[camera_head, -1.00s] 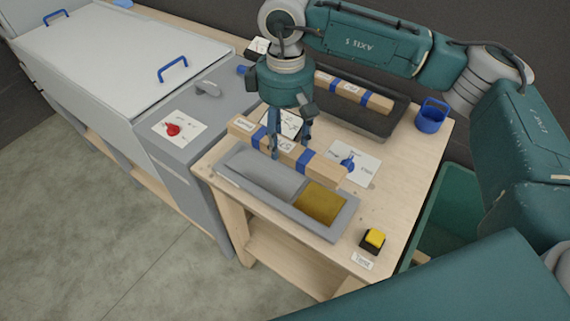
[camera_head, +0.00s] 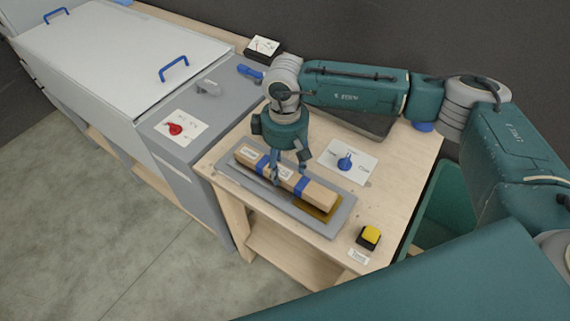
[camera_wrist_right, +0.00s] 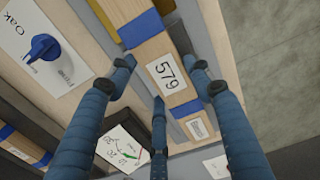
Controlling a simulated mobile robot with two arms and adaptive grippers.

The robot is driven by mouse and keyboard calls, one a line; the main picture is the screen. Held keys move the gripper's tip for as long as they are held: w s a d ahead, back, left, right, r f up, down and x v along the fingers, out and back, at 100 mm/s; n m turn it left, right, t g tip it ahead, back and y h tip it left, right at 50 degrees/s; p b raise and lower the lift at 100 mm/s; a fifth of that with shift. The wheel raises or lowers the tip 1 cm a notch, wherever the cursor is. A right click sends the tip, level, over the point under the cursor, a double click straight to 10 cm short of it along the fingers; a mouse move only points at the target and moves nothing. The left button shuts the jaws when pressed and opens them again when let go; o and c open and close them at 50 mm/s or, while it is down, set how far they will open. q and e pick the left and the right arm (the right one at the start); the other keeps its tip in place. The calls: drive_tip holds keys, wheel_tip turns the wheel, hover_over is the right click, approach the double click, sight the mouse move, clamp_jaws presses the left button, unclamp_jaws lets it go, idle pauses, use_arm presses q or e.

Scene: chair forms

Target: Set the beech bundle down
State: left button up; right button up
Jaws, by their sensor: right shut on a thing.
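The beech bundle (camera_head: 312,189) is a long pale wooden block with blue bands and white labels. It lies lengthwise over the grey tray (camera_head: 290,222) on the wooden table, level with the tray or just above it; I cannot tell if it rests on the bottom. Part of the tray's mustard-coloured pad (camera_head: 317,210) shows beside it. My right gripper (camera_head: 289,175) is shut on the bundle's middle from above. My left gripper is not in view.
A card with a blue knob (camera_head: 345,162) lies behind the tray. A yellow button (camera_head: 370,236) is at the front right. A green bin (camera_head: 440,210) stands right of the table. A grey cabinet with a red knob (camera_head: 175,129) is left. Another banded bundle (camera_wrist_right: 22,147) lies behind.

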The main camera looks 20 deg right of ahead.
sight(285, 169)
drive_tip(key=shift+f, duration=0.15)
drive_tip(key=o, duration=1.4)
drive_tip(key=shift+o, duration=0.2)
drive_tip(key=shift+r, duration=0.4)
wheel_tip(285, 169, up, 12)
drive_tip(key=b, duration=0.4)
drive_tip(key=shift+f, duration=0.2)
